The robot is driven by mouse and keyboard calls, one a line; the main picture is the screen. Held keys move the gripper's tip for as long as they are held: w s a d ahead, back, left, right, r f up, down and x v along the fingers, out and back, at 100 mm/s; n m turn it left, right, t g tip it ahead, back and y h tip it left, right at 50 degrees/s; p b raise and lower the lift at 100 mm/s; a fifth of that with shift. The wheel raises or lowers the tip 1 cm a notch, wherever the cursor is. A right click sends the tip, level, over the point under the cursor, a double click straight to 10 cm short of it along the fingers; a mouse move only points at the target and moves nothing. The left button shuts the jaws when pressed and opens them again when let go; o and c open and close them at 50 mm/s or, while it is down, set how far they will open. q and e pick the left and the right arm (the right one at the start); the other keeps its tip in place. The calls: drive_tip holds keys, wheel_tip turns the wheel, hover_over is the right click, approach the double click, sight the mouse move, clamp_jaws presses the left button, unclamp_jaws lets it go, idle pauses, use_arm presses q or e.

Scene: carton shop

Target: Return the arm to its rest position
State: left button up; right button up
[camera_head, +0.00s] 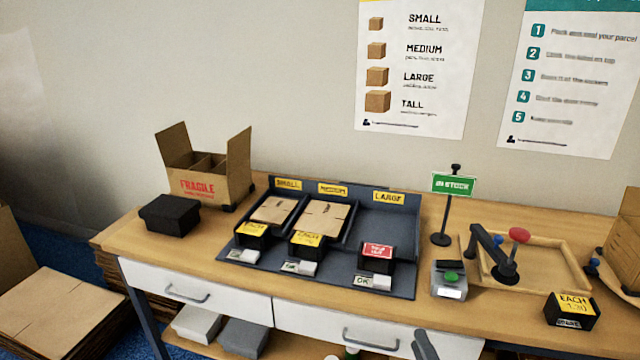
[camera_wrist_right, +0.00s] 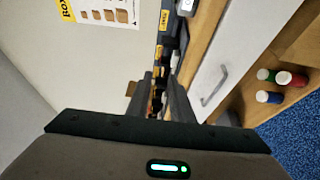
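My right gripper (camera_head: 425,345) shows as dark grey fingers at the bottom edge of the head view, in front of the bench drawers. In the right wrist view its two fingers (camera_wrist_right: 162,90) stand apart, with a narrow gap between them. Bench items show through the gap, and I see nothing held. The rest of the right arm is out of the head view. My left arm and gripper are in neither view.
The wooden bench (camera_head: 225,255) carries a dark sorting rack (camera_head: 395,220), a FRAGILE carton (camera_head: 238,175), a black box (camera_head: 169,214), a green-sign stand (camera_head: 453,183) and a red-knobbed device (camera_head: 519,235). White drawers (camera_head: 190,285) lie below. Flat cartons (camera_head: 60,305) are stacked at left.

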drive_tip(key=s+f+m+g+p, duration=0.1)
drive_tip(key=s+f+m+g, duration=0.25)
drive_tip(key=f, duration=0.95)
drive_tip(key=s+f+m+g+p, duration=0.1)
drive_tip(key=s+f+m+g, duration=0.2)
drive_tip(key=f, duration=1)
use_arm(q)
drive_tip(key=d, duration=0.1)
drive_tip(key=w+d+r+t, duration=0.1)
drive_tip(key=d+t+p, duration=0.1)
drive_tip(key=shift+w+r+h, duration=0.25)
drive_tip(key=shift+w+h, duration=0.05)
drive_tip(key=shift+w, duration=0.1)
use_arm(e)
drive_tip(key=s+a+f+m+g, duration=0.1)
drive_tip(key=s+f+m+g, duration=0.5)
drive_tip(key=s+f, duration=1.4)
wheel_tip(320, 180, down, 3)
drive_tip(key=m, duration=0.4)
drive_tip(key=shift+a+f+h, duration=0.15)
drive_tip(key=shift+h, duration=0.15)
drive_tip(key=shift+m, duration=0.25)
drive_tip(key=shift+c, duration=0.3)
